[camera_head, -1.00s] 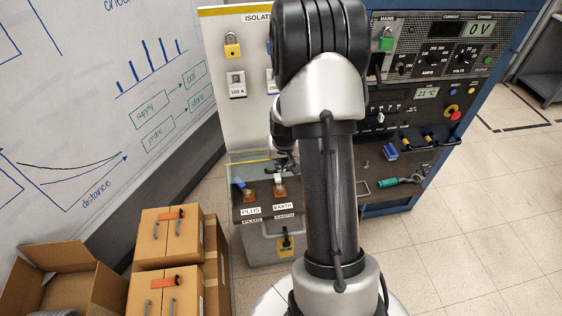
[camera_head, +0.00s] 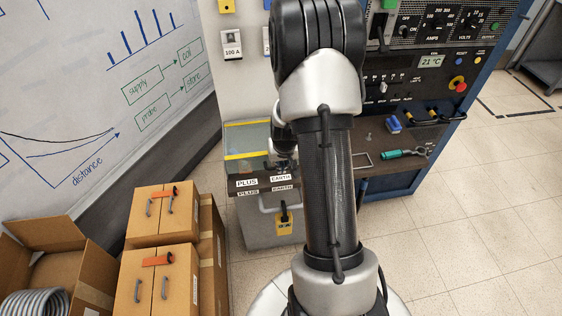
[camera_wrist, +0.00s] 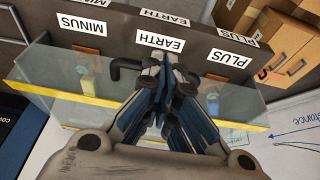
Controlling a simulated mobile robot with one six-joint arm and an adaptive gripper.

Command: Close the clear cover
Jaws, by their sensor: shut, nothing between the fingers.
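The clear cover (camera_head: 245,138) is a greenish see-through panel with a yellow front strip, over the terminals of the dark bench. Its strip is a little behind the PLUS and EARTH labels in the head view. In the wrist view the cover (camera_wrist: 55,98) spans both sides of my gripper, and a yellow-green terminal and a blue terminal (camera_wrist: 212,102) show through it.
Cardboard boxes (camera_head: 165,215) and an open carton with a coil (camera_head: 35,302) stand at the lower left. A green-handled tool (camera_head: 405,154) lies on the bench at right, below the control panel (camera_head: 430,62).

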